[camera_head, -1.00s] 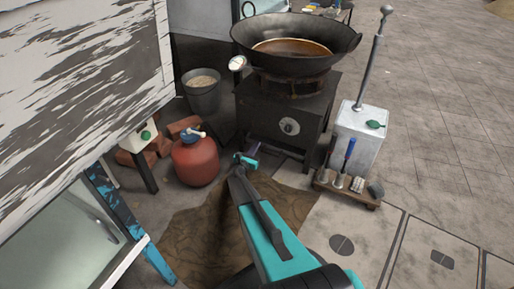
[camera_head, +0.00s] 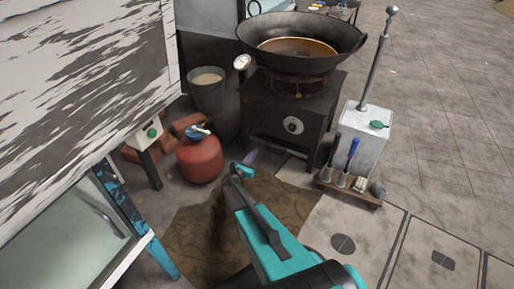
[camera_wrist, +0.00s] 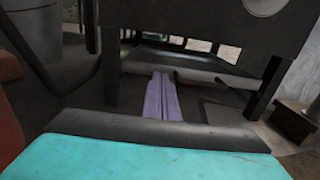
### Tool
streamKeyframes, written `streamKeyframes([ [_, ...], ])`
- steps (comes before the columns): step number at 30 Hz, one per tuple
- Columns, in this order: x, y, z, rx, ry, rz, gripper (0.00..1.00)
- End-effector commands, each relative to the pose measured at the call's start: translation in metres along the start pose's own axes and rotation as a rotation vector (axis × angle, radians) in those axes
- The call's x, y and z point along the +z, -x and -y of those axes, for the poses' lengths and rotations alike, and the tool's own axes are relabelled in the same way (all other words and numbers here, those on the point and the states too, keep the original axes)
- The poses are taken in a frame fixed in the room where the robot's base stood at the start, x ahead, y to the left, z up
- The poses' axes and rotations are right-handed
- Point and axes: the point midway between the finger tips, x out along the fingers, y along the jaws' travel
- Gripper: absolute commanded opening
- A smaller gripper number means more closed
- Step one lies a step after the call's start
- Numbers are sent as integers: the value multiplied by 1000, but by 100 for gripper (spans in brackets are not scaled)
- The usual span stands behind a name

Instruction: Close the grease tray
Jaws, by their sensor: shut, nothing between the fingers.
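The black stove (camera_head: 290,125) stands on dark legs, with a wok on top. Low under it, the wrist view shows a dark grey, shallow tray-like part (camera_wrist: 205,66) between the legs; this appears to be the grease tray. How far it sits in or out is hard to tell, and the head view does not show it clearly. My gripper (camera_head: 250,156) is low in front of the stove and points at its underside. Its two purple fingers (camera_wrist: 160,80) lie together with nothing between them, their tips near the tray's front edge. Contact cannot be told.
A red gas bottle (camera_head: 200,158) and a grey bucket (camera_head: 206,92) stand left of the stove. A small rack with tools (camera_head: 348,190) and a white box (camera_head: 362,135) stand at its right. A brown mat (camera_head: 200,225) covers the floor in front.

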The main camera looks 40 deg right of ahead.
Motion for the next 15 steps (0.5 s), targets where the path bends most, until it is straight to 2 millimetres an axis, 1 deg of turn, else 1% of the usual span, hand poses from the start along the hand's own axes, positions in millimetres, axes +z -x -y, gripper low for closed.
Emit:
streamKeyframes([
  [1, 3, 11, 0, 2, 2, -1, 0],
  [6, 2, 37, 0, 1, 0, -1, 0],
  [10, 1, 51, 1, 1, 0, -2, 0],
  [15, 0, 61, 0, 0, -1, 0, 0],
])
